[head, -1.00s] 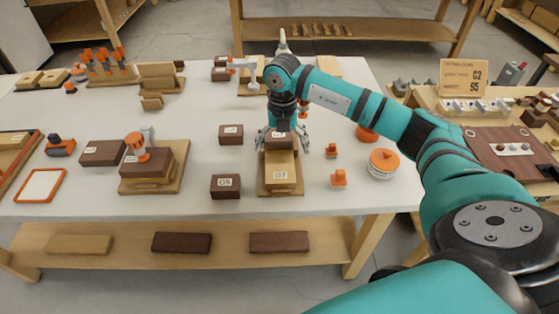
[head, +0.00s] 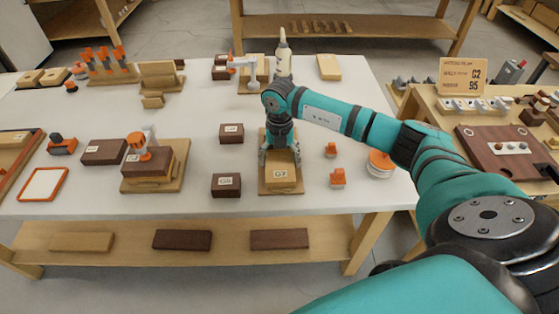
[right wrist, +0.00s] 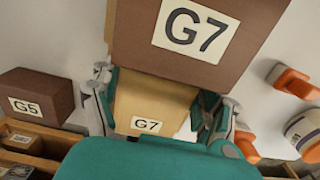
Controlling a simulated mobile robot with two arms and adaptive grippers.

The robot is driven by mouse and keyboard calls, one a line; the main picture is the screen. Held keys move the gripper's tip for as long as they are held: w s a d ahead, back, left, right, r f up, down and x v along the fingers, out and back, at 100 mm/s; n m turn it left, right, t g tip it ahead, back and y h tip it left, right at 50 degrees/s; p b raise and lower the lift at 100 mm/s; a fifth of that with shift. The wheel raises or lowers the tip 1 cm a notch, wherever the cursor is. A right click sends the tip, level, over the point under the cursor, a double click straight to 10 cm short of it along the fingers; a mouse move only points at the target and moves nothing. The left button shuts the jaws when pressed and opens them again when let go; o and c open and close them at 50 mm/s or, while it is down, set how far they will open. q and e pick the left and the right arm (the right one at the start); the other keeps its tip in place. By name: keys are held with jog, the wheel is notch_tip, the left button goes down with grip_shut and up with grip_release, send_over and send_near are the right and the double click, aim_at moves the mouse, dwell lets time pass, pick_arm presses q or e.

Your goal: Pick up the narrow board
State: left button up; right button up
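A light wood piece labelled G7 (head: 282,175) lies on a light base board (head: 280,189) near the front of the bench. It also shows in the right wrist view (right wrist: 148,105). I cannot tell whether this piece is the narrow board. A dark brown block labelled G7 (right wrist: 208,40) sits large at the top of the right wrist view; the gripper hides it in the head view. My right gripper (head: 280,158) points down over the light piece's far part. Its fingers stand on either side, apart and open. My left gripper is not in view.
Dark blocks (head: 231,133) and G5 (head: 226,185) stand left of the base board. Small orange-topped pieces (head: 338,178) and a round orange-topped piece (head: 379,165) stand to the right. A bottle (head: 283,55) stands behind. Bare bench top lies between them.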

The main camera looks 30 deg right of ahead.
jog(key=c, duration=0.7)
jog(key=shift+r, duration=0.15)
